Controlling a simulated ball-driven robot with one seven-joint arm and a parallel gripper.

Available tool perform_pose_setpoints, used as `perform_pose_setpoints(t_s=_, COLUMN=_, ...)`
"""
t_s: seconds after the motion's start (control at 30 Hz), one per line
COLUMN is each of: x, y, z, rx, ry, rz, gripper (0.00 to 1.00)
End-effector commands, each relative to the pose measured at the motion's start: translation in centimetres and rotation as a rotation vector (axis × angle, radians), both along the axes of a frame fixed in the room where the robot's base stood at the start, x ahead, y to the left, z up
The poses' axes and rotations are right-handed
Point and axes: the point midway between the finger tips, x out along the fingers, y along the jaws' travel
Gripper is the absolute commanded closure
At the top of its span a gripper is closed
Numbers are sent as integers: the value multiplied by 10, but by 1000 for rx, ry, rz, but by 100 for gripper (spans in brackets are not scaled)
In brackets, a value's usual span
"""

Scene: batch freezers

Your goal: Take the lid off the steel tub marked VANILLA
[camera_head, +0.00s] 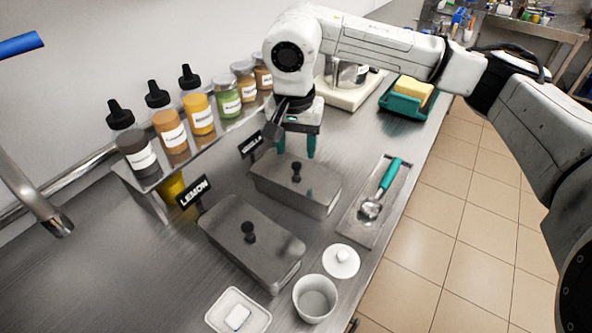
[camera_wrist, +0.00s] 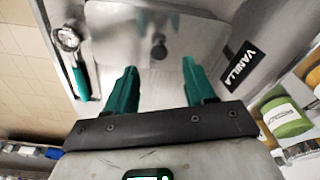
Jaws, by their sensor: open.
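The sign (camera_wrist: 243,63) reads VANILLA in the wrist view. The lid (camera_head: 272,172) lies flat on the tub, with a black knob (camera_head: 296,170) in its middle. My gripper (camera_head: 296,148) has green fingers and is open and empty, pointing down above the back part of the lid. In the wrist view, the knob (camera_wrist: 158,50) shows beyond the gap between my gripper's fingertips (camera_wrist: 159,64), apart from both.
A second lidded tub (camera_head: 250,243) with a LEMON sign (camera_head: 194,192) stands nearer. A green-handled scoop (camera_head: 389,177) lies on a tray to the right. A white pot (camera_head: 315,298) and its lid (camera_head: 341,261) sit in front. Several bottles line the wall shelf (camera_head: 205,140).

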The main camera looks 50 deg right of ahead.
Motion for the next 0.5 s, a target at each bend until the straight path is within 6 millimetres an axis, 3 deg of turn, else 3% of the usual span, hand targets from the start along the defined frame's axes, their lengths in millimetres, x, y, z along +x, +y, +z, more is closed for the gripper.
perform_pose_setpoints(t_s=0.3, x=0, y=-1, z=-38, rx=4, ry=1, rz=-2, gripper=46)
perform_pose_setpoints(t_s=0.5, x=1, y=-2, z=-45, rx=0, ry=-1, rz=0, gripper=46)
